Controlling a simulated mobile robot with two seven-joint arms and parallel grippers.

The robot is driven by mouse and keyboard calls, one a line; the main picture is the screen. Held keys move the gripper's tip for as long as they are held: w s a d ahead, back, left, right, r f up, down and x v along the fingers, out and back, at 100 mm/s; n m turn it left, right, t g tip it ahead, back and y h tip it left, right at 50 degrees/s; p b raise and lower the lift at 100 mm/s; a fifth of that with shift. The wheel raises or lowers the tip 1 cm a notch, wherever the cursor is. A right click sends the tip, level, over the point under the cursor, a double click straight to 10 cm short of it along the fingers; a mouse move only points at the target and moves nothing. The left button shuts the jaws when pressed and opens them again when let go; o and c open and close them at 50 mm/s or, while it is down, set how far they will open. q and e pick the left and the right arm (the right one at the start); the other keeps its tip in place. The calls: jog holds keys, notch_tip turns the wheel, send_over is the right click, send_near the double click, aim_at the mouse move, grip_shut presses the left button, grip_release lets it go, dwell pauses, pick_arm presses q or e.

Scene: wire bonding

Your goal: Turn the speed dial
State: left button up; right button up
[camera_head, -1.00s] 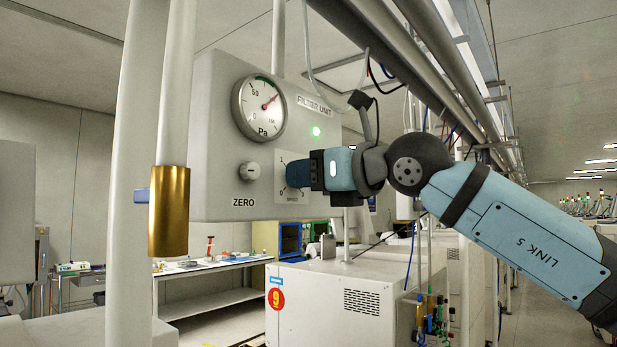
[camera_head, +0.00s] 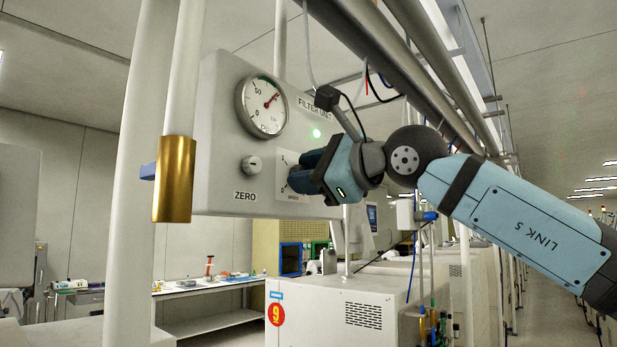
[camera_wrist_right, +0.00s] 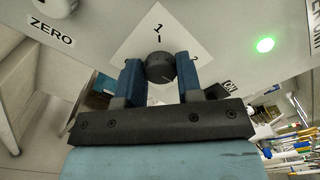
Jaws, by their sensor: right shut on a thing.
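The speed dial is a dark round knob (camera_wrist_right: 160,67) on a pale square scale plate on the filter unit's front panel. In the right wrist view my right gripper (camera_wrist_right: 160,80) has one blue finger on each side of the knob, shut on it. The scale's "1" shows above the knob. In the head view my right gripper (camera_head: 310,173) reaches the panel from the right, tilted, and hides the knob. The scale plate (camera_head: 285,161) shows partly beside it. My left gripper is not in view.
The grey filter unit box (camera_head: 222,110) carries a round Pa gauge (camera_head: 262,107), a ZERO knob (camera_head: 251,165) and a lit green lamp (camera_head: 316,133). A pale post with a brass sleeve (camera_head: 174,180) stands at the left. A white cabinet (camera_head: 330,310) stands below.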

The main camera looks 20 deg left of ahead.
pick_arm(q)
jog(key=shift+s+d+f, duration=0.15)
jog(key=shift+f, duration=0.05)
pick_arm(e)
jog(key=shift+f+n, duration=0.1)
jog(key=shift+n, duration=3.5)
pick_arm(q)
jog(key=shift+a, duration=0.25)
pick_arm(e)
jog(key=o, duration=0.9)
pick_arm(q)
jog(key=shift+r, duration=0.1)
pick_arm(e)
jog(key=shift+o, duration=0.2)
